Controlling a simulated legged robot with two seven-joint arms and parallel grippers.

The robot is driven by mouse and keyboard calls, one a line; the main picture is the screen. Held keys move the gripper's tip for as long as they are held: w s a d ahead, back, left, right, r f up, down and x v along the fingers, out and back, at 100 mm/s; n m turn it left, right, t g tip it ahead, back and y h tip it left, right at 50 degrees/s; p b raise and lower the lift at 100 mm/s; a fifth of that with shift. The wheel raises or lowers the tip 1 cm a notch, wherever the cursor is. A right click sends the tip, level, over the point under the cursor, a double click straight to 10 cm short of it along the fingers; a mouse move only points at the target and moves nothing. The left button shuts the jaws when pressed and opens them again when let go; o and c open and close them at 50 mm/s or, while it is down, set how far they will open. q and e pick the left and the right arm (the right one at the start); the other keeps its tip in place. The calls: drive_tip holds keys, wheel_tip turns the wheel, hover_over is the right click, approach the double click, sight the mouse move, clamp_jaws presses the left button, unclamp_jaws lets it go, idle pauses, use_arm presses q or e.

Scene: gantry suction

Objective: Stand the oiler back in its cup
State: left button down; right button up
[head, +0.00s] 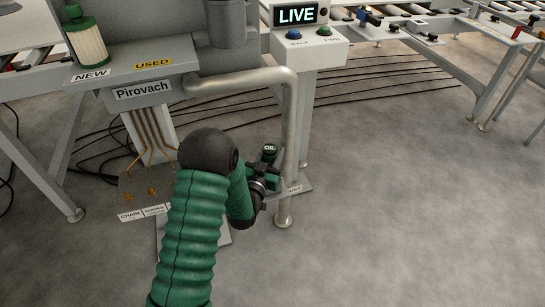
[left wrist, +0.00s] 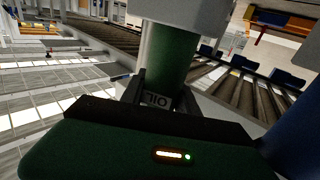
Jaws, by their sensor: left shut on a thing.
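The oiler (head: 270,149) is dark green with an OIL label and shows just beyond my left gripper (head: 264,172) in the head view. In the left wrist view the green oiler body (left wrist: 168,55) stands between the two dark fingers of my left gripper (left wrist: 160,92), which is shut on it. Its OIL lettering lies between the fingers. The oiler looks roughly upright in the head view. I cannot make out the cup; my gripper and arm cover part of the low plate there, so I cannot tell whether the oiler touches it. My right gripper is not in view.
A bent grey pipe (head: 291,105) runs down close to the right of my left gripper. A low plate (head: 299,188) with a partly hidden label lies by it. A button box (head: 311,47) and a shelf with a green-topped filter (head: 87,42) stand behind. Floor at right is clear.

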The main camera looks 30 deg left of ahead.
use_arm(q)
drive_tip(key=c, duration=0.9)
unclamp_jaws()
drive_tip(key=shift+d, duration=0.2)
drive_tip(key=shift+a, duration=0.1)
drive_tip(key=shift+s, duration=0.25)
drive_tip(key=s+d+g+h+p, duration=0.1)
drive_tip(key=s+d+g, duration=0.4)
drive_tip(key=s, duration=0.3)
drive_tip(key=s+d+m+g+h+p, duration=0.1)
drive_tip(key=s+d+g, duration=0.4)
drive_tip(key=s, duration=0.4)
drive_tip(key=s+d+f+m+g+h+p, duration=0.1)
drive_tip(key=s+d+g, duration=0.4)
drive_tip(key=s, duration=0.3)
drive_tip(key=shift+s+d+h, duration=0.3)
drive_tip(key=shift+d+h, duration=0.1)
drive_tip(key=shift+d, duration=0.15)
